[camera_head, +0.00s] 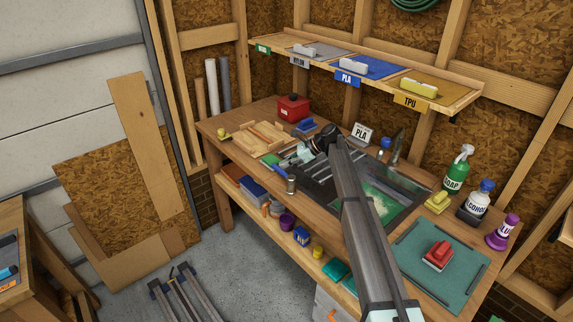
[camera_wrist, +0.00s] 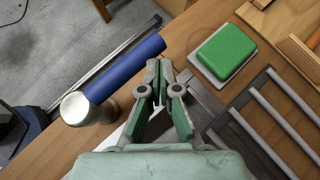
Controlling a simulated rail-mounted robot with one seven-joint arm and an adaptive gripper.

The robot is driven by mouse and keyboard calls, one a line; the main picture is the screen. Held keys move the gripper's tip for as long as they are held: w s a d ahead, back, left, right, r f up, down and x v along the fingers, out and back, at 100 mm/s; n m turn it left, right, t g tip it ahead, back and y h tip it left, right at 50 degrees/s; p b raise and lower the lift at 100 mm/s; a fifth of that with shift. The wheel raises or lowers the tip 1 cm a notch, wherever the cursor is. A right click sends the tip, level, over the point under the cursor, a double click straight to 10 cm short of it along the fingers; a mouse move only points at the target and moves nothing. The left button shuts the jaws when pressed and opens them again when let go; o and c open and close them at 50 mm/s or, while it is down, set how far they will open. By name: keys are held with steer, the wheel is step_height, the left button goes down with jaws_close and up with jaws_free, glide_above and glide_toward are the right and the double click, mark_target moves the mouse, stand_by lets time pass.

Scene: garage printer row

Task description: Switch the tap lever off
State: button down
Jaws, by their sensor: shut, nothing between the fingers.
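A blue bar that looks like the tap lever (camera_head: 279,171) juts from a short metal post (camera_head: 291,185) at the front edge of the bench. In the wrist view, the blue lever (camera_wrist: 126,67) slants up to the right from the round metal top of the post (camera_wrist: 76,107). My gripper (camera_head: 291,163) is close above the bench near the lever. In the wrist view, my pale green gripper (camera_wrist: 159,66) is shut and empty, just right of the lever's far end. Whether it touches the lever I cannot tell.
A green block (camera_wrist: 226,53) lies right of my fingers, beside a rack of grey bars (camera_wrist: 263,138). A wooden tray (camera_head: 262,137) and a red box (camera_head: 293,107) stand behind. The sink (camera_head: 408,190) and bottles, including a green soap bottle (camera_head: 455,176), are to the right.

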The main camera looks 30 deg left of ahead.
stand_by(0.4)
steer(key=w+d+r+p, duration=0.2)
steer(key=w+r+p, duration=0.2)
steer(key=w+r, duration=0.2)
steer(key=shift+w+d, duration=0.3)
steer(key=shift+w, duration=0.5)
